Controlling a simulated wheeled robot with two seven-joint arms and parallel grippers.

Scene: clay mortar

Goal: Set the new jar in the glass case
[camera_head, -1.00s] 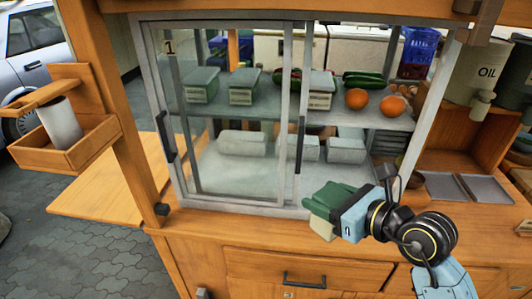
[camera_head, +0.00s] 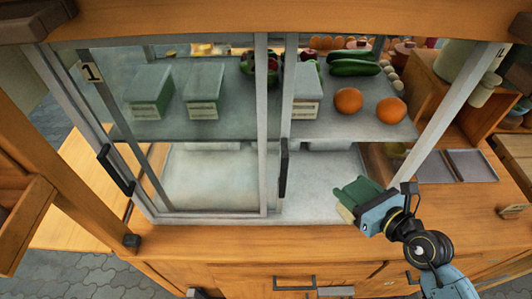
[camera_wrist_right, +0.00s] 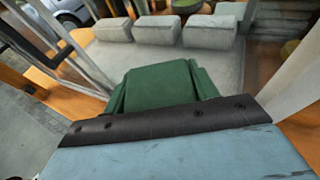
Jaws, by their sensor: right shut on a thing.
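The new jar (camera_head: 353,197) is a squarish container with a green lid and a pale body. My right gripper (camera_head: 377,207) is shut on it and holds it tilted at the lower right front of the glass case (camera_head: 265,150). In the right wrist view the jar's green lid (camera_wrist_right: 157,85) lies just past my gripper, facing the case's lower level. The case's right side looks open, with the sliding panes overlapping to its left. I cannot tell whether the jar touches the case floor (camera_head: 325,190). My left gripper is not in view.
The upper shelf holds similar jars (camera_head: 204,92), oranges (camera_head: 348,101) and cucumbers (camera_head: 354,67). Grey blocks (camera_wrist_right: 155,29) stand at the back of the lower level, with bare floor in front. A frame post (camera_head: 450,110) bounds the opening on the right.

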